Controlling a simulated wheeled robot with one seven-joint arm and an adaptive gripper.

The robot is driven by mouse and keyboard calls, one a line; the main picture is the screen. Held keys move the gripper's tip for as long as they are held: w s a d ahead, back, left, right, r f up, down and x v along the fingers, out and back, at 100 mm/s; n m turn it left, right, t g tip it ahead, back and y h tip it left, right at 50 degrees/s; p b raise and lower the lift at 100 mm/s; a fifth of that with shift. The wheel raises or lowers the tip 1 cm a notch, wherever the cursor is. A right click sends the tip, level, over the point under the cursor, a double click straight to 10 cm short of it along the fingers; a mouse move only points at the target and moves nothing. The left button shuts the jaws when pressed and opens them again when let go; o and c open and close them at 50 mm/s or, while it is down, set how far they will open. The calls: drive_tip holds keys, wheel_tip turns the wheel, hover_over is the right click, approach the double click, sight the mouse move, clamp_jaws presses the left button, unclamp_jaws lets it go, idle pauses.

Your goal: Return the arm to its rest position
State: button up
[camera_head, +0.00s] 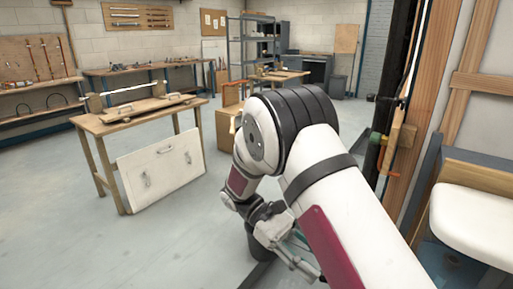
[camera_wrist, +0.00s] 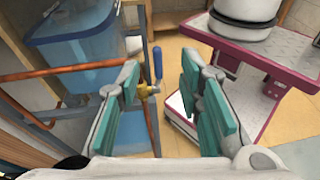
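My arm reaches forward from the lower right in the head view and bends down at its elbow. My gripper (camera_head: 303,262) hangs low beneath the bend, partly hidden by the arm. In the wrist view my gripper (camera_wrist: 162,98) has its two teal-padded fingers spread wide, with nothing held between them. A brass valve with a blue lever (camera_wrist: 157,64) on a copper pipe (camera_wrist: 75,72) appears beyond the gap, close to the left finger. I cannot tell whether they touch.
A blue tub (camera_wrist: 75,38) sits behind the pipe. A wooden workbench (camera_head: 135,118) with a white panel (camera_head: 160,172) leaning on it stands left. A wooden frame and a white basin (camera_head: 470,222) are close on the right. Grey floor (camera_head: 65,245) is clear at left.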

drive_tip(key=s+d+r+m+t+y, duration=0.4)
drive_tip(key=s+r+y, duration=0.35)
drive_tip(key=r, duration=0.45)
drive_tip(key=s+d+r+m+t+y, duration=0.25)
drive_tip(key=s+m+t+y, duration=0.2)
drive_tip(key=s+t, duration=0.65)
drive_tip(key=s+r+h+p, duration=0.1)
drive_tip(key=s+r+p, duration=0.2)
drive_tip(key=r+p, duration=1)
drive_tip(key=shift+s+d+r+g, duration=0.25)
drive_tip(key=shift+d+r+g, duration=0.1)
drive_tip(key=shift+r, duration=0.2)
